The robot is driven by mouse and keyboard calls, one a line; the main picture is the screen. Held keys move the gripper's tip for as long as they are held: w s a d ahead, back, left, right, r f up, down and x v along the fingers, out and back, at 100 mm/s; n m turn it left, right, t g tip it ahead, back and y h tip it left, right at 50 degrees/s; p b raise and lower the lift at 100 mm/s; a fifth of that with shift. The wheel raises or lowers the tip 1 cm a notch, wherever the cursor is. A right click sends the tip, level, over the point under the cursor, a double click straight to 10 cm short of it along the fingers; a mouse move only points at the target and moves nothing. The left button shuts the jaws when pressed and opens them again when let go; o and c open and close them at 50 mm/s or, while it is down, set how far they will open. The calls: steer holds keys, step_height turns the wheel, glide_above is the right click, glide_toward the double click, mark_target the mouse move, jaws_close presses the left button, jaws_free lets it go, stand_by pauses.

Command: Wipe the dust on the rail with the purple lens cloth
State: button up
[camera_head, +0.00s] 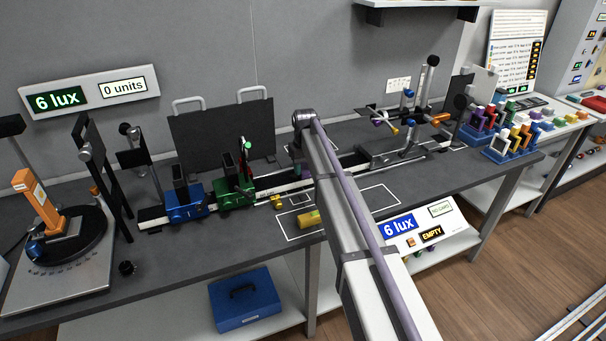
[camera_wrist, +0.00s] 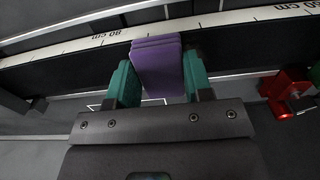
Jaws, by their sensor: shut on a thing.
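The purple lens cloth (camera_wrist: 158,66) shows in the wrist view as a folded block between the two teal fingers of my gripper (camera_wrist: 160,84). My gripper is shut on it. The cloth's far end lies against the rail (camera_wrist: 230,17) in the picture, just below its white centimetre scale, right of the 80 cm mark. I cannot tell whether it touches the rail. In the head view the rail (camera_head: 290,186) runs along the bench, and my arm crosses in front of its middle. The cloth is not clearly seen there. I cannot make out any dust.
On the rail's left part stand a blue carriage (camera_head: 186,205) and a green carriage (camera_head: 236,194). A grey holder (camera_head: 385,153) stands to the right. A red part (camera_wrist: 284,94) is right of my gripper in the wrist view.

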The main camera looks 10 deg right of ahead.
mark_target(293, 178)
steer(key=shift+s+a, duration=0.1)
steer(key=shift+a, duration=0.15)
steer(key=a, duration=0.2)
steer(key=s+a, duration=0.1)
steer(key=a, duration=0.1)
steer(key=shift+f, duration=0.15)
steer(key=shift+d, duration=0.1)
steer(key=shift+w+d, duration=0.3)
steer(key=shift+d, duration=0.75)
steer(key=shift+w+d, duration=0.25)
steer(key=shift+d, duration=0.8)
steer(key=shift+w+d+b, duration=0.15)
steer(key=shift+w+d, duration=0.05)
steer(key=shift+d, duration=0.8)
steer(key=shift+w+d+b, duration=0.15)
steer(key=shift+w+d, duration=0.05)
steer(key=shift+d, duration=0.8)
